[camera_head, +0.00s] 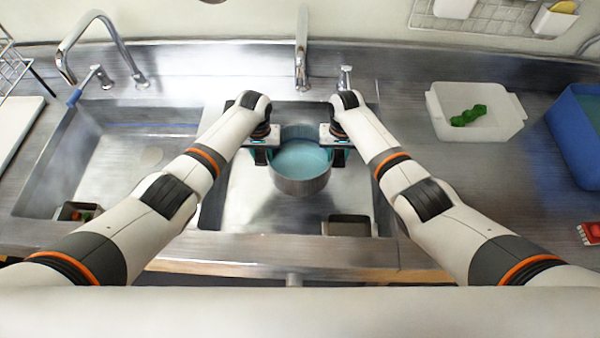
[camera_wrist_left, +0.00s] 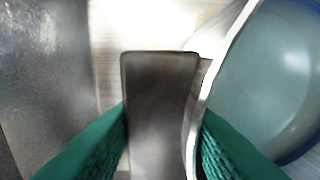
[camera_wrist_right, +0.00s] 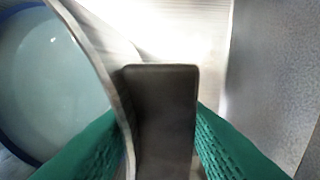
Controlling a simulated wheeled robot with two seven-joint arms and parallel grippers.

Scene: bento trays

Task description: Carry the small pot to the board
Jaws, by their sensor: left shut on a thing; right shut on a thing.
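The small pot (camera_head: 302,184) is a round steel pot with pale blue-green contents, over the right sink basin in the head view. My left gripper (camera_head: 268,150) is shut on the pot's left side and my right gripper (camera_head: 334,148) on its right side. In the left wrist view, a dark handle (camera_wrist_left: 160,110) lies between the green fingers, with the pot's rim (camera_wrist_left: 222,70) beside it. The right wrist view shows the other dark handle (camera_wrist_right: 165,115) between the fingers and the rim (camera_wrist_right: 95,65) at left. I cannot make out the board for sure.
The right sink basin (camera_head: 240,205) lies below the pot, with a faucet (camera_head: 302,50) behind. A white tub (camera_head: 475,95) with green pieces and a blue bin (camera_head: 575,140) stand at right. A small grey container (camera_head: 348,226) sits in the basin. A white slab (camera_head: 18,130) lies far left.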

